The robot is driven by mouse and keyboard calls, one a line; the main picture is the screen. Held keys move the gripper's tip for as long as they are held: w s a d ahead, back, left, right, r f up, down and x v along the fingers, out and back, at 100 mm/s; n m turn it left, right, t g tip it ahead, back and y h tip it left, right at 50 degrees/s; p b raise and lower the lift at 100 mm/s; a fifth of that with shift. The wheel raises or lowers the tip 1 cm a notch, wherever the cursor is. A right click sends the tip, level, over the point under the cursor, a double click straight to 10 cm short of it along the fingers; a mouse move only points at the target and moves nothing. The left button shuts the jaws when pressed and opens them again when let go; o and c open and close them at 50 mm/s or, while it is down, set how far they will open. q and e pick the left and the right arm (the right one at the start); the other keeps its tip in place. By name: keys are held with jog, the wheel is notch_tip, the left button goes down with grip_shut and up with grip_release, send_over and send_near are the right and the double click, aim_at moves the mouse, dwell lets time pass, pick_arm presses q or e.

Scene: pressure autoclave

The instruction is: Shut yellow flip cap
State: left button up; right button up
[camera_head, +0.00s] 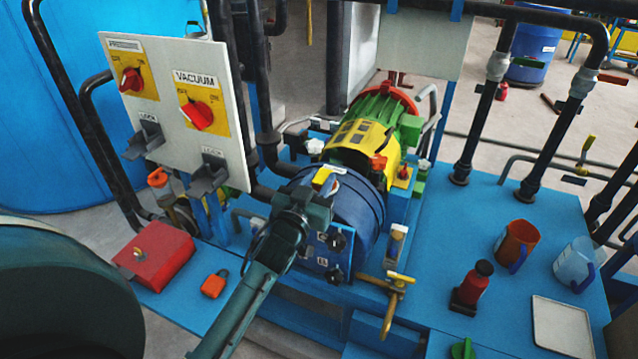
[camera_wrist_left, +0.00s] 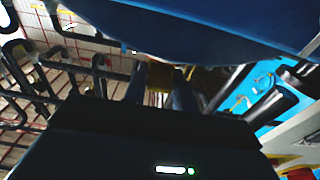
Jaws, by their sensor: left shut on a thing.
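The yellow flip cap (camera_head: 325,176) shows as a small yellow and white piece on top of the blue round vessel (camera_head: 362,208) in the middle of the head view. My left gripper (camera_head: 322,191) reaches up to it from the front, its dark body hiding part of the cap and vessel. In the left wrist view the two fingers of my left gripper (camera_wrist_left: 160,90) close on a dim yellow-brown piece, the yellow flip cap (camera_wrist_left: 158,76). The cap's exact angle cannot be told. My right gripper is not in view.
A panel with red knobs (camera_head: 180,105) stands at the left. Black valve knobs (camera_head: 335,240) and a brass valve (camera_head: 392,300) sit close to the vessel. The blue deck (camera_head: 440,250) at the right holds a red bottle (camera_head: 473,283), two mugs and a white tray (camera_head: 562,328).

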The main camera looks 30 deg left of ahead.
pick_arm(q)
jog(key=o, duration=0.9)
jog(key=shift+c, duration=0.2)
jog(key=shift+o, duration=0.3)
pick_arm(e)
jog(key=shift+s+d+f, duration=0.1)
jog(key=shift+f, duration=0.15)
pick_arm(q)
jog(key=shift+s+f, duration=0.15)
jog(key=shift+s, duration=0.4)
jog(key=s+b, duration=0.1)
jog(key=s, duration=1.1)
jog(key=shift+d+f, duration=0.35)
jog(key=shift+d, duration=0.05)
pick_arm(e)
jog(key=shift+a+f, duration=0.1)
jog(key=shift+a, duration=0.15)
